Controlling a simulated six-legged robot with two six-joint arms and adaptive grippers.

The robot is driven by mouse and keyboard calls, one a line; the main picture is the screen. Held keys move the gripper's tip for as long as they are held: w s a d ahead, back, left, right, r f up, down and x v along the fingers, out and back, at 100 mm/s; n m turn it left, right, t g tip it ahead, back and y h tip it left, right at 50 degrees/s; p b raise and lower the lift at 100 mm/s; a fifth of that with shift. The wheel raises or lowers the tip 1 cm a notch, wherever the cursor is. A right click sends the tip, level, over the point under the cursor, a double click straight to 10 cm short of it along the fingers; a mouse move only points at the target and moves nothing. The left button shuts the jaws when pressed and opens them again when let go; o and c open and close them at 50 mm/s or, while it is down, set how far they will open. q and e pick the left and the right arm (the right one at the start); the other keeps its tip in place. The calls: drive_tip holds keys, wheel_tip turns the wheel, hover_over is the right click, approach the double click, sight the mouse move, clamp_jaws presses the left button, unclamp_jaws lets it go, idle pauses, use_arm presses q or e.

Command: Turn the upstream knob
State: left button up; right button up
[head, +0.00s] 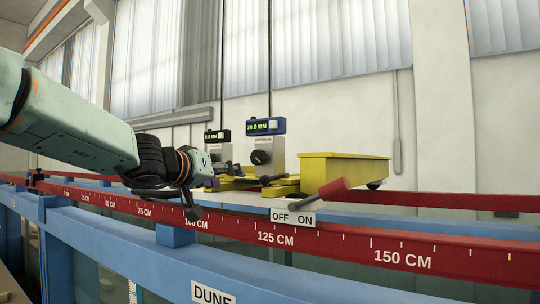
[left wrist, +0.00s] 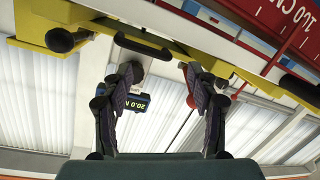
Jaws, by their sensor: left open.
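Two point gauges stand on the yellow carriage behind the rail. The nearer one has a blue display (head: 265,126) reading 20.0 MM and a black round knob (head: 261,157) on its pale plate. The farther one has a dark display (head: 217,136) reading 0.0 MM; its plate is partly hidden by my arm. In the left wrist view the blue display (left wrist: 145,106) shows upside down, beyond and between the open fingers (left wrist: 163,78).
A red-handled lever (head: 325,195) stands by an OFF ON label (head: 292,217). A yellow box (head: 343,170) sits right of the gauges. The red scale rail (head: 345,247) and blue flume frame (head: 280,280) run across the front. Open air lies above the box.

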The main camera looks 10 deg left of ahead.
sight(256, 158)
use_arm(q)
drive_tip(key=w+d+r+m+p, duration=0.1)
drive_tip(key=w, duration=0.1)
drive_tip(key=w+d+r+m+t+h+p, duration=0.1)
drive_tip(key=w+r+m, duration=0.1)
drive_tip(key=w+d+r+m+h+p, duration=0.1)
drive_tip(key=d+p, duration=0.1)
drive_tip(key=shift+w+r, duration=0.2)
drive_tip(key=shift+w, duration=0.2)
drive_tip(key=shift+w+d+p, duration=0.15)
drive_tip(key=shift+w+p, duration=0.4)
drive_tip(key=shift+w+d, duration=0.1)
drive_tip(key=shift+d, duration=0.1)
drive_tip(key=shift+w+f, duration=0.1)
drive_tip(key=shift+c, duration=0.2)
